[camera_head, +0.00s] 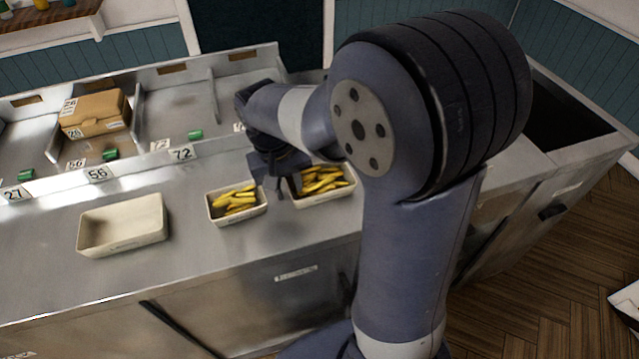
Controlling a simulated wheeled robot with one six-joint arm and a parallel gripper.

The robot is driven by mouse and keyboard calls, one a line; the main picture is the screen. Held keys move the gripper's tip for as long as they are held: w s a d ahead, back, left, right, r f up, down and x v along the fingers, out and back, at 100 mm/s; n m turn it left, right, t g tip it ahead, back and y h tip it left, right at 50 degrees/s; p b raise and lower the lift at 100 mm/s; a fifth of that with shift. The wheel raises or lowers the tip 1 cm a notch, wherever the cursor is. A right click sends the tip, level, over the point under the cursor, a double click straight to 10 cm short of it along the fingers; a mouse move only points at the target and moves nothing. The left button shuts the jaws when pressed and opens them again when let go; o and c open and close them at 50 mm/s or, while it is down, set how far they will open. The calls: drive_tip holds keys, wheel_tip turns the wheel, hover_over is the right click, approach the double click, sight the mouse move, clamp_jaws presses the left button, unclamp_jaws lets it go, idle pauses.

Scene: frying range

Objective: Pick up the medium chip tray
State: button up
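Three cream trays stand on the steel counter. A tray of yellow chips (325,200) is on the right, partly hidden behind my arm; it looks larger than the small tray of chips (237,215) in the middle. The largest tray (122,240), on the left, is empty. The right tray looks like the medium one, though its full size is hidden. My gripper (279,188) points down at the left end of the right tray, beside the small tray. I cannot tell whether it touches the rim or how far its fingers are apart.
Behind the trays are steel bays with number cards, small green items (195,134) and a cardboard box (96,113). The counter (185,250) is clear between the empty tray and the small tray. A dark basin (565,115) is at the right.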

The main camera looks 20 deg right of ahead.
drive_tip(key=shift+f, duration=0.2)
clamp_jaws()
idle(1.3)
